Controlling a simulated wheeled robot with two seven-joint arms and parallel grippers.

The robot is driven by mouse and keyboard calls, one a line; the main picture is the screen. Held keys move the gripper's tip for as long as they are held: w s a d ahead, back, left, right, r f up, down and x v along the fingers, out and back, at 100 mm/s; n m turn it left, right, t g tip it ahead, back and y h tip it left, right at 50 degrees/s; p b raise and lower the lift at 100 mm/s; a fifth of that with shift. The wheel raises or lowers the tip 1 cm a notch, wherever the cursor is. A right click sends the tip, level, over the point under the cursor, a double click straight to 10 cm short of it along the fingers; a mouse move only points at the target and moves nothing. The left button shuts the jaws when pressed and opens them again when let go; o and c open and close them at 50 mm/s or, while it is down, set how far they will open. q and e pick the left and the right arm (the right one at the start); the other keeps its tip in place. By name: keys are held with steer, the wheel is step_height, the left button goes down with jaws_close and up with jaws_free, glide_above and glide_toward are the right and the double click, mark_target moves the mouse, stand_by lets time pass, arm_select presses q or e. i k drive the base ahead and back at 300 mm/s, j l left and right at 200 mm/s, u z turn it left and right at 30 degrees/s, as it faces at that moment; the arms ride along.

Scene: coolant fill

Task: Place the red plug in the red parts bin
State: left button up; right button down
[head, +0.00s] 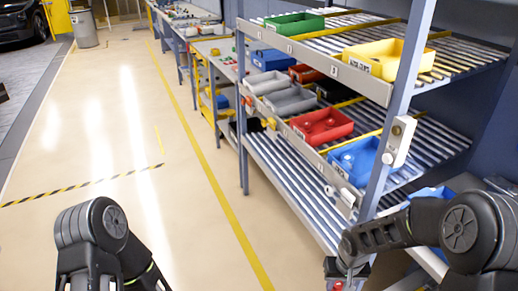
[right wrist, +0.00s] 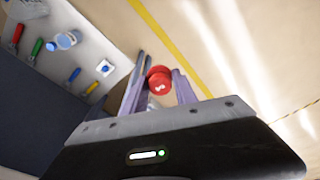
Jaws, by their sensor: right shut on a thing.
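The red plug (right wrist: 159,82) is a round red cap with a small pale mark on its face. It sits between the two fingers of my right gripper (right wrist: 160,74), which is shut on it. In the head view, my right gripper shows only partly at the bottom edge, in front of the rack post. The red parts bin (head: 321,126) stands on the rack's middle shelf, between a grey bin and a blue bin, up and left of my right gripper. Small red parts seem to lie in it. My left arm shows at lower left; its gripper is outside the picture.
The rack's blue post (head: 398,105) with a pale box on it stands right of the red bin. A blue bin (head: 355,160) and a grey bin (head: 290,101) flank it. The floor at left is clear.

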mark_target(315, 134)
steer(key=i+j+u, duration=0.4)
steer(key=i, duration=0.6)
steer(key=i+j+u, duration=0.1)
steer(key=i+u, duration=0.35)
steer(key=i, duration=1.7)
steer(key=i+j+z, duration=0.15)
steer(key=i, duration=0.9)
steer(key=i+z, duration=0.15)
steer(key=i, duration=0.25)
steer(key=i+j+z, duration=0.2)
steer(key=i, duration=0.2)
